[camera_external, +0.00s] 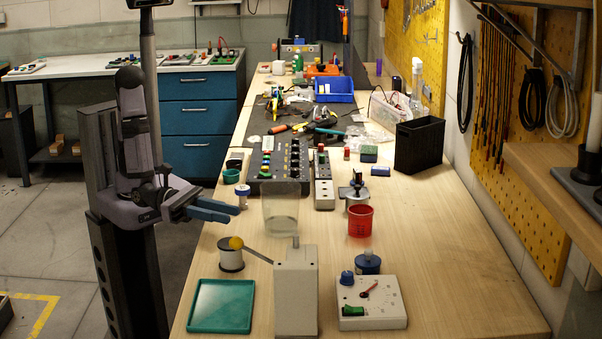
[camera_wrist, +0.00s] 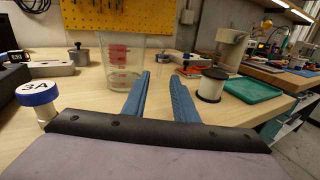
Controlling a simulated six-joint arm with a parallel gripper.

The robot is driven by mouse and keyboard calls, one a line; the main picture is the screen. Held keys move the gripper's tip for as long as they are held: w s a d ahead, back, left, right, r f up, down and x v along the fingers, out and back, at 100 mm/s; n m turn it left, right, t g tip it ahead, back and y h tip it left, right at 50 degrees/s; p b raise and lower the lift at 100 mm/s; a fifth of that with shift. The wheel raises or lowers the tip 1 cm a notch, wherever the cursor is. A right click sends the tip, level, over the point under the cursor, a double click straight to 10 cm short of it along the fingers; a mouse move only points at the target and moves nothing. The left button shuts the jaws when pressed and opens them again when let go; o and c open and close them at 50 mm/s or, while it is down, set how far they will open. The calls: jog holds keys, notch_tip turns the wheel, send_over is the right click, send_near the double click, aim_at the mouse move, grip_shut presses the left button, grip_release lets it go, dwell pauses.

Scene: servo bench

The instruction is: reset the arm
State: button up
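My gripper (camera_external: 231,212) is at the left edge of the wooden bench, level and pointing right towards the clear beaker. Its two blue fingers also show in the wrist view (camera_wrist: 160,78), with a gap between them and nothing held. My arm is folded upright beside the bench. The clear beaker (camera_external: 281,212) stands apart from the fingertips, and in the wrist view (camera_wrist: 124,67) it is just beyond and left of them.
A spool (camera_external: 231,261), a green tray (camera_external: 222,306) and a beige block (camera_external: 296,290) are near the bench's front. A red cup (camera_external: 360,221) and a white control box (camera_external: 372,305) stand right. A blue-capped jar (camera_wrist: 38,95) is close by.

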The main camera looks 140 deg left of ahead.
jog(key=shift+a+r+n+y, duration=0.2)
jog(key=shift+r+n+y, duration=0.05)
jog(key=shift+n+y, duration=0.05)
jog(key=n+g+y, duration=0.1)
jog(key=a+r+n+g+y, duration=0.1)
jog(key=y, duration=0.1)
jog(key=s+a+r+n+g+y, duration=0.1)
jog(key=n+g, duration=0.1)
jog(key=shift+a+r+y, duration=0.1)
jog(key=shift+a+y, duration=0.15)
jog(key=shift+y, duration=0.15)
jog(key=g, duration=0.1)
jog(key=s+n+g, duration=0.1)
jog(key=s+f+n+g, duration=0.1)
jog(key=shift+s+d+g+y, duration=0.15)
jog(key=shift+d+g+y, duration=0.15)
jog(key=shift+d+g, duration=0.1)
jog(key=s+d+f+n+g+h, duration=0.5)
jog(key=s+d+f+g+h, duration=0.25)
jog(key=s+d, duration=0.35)
jog(key=s+a+f+n+g+h, duration=0.2)
jog(key=s+a+f+n+h, duration=0.55)
jog(key=n, duration=1.35)
notch_tip(320, 180, up, 11)
jog(key=s+a+y+p, duration=0.2)
jog(key=p, duration=1)
jog(key=shift+y, duration=0.4)
